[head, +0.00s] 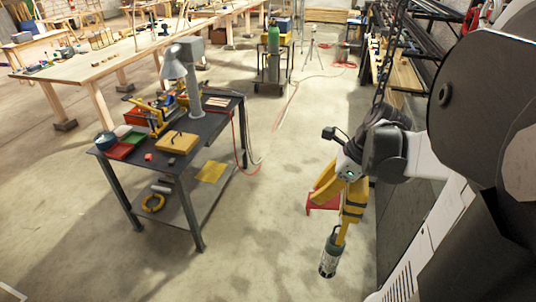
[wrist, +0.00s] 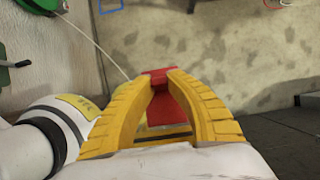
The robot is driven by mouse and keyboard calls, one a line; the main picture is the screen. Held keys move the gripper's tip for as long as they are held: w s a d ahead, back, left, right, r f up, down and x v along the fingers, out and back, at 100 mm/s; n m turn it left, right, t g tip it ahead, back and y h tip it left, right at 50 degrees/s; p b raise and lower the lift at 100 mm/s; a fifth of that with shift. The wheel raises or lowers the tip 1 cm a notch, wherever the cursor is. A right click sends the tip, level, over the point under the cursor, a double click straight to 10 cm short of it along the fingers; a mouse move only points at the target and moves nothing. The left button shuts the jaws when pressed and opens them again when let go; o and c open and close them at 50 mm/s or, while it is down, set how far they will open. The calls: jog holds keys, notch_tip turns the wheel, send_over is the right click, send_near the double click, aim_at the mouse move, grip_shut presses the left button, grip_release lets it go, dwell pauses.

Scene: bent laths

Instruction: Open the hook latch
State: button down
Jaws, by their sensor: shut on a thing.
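My gripper (head: 330,208) has yellow ridged fingers and is low at the right of the head view. In the wrist view my gripper (wrist: 160,82) is shut, its fingertips closing on a red piece (wrist: 168,112). The red piece also shows in the head view (head: 320,203), partly behind the fingers. I cannot tell whether the red piece belongs to a latch. No hook latch can be made out clearly in either view.
A grey canister (head: 329,256) is just below my gripper. A dark workbench (head: 200,140) with a lamp, a yellow box (head: 177,142) and trays stands at the left. Concrete floor between is clear.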

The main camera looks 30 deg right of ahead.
aim_at(337, 201)
jog(key=c, duration=1.3)
grip_release()
jog(key=v, duration=1.2)
jog(key=shift+a, duration=0.1)
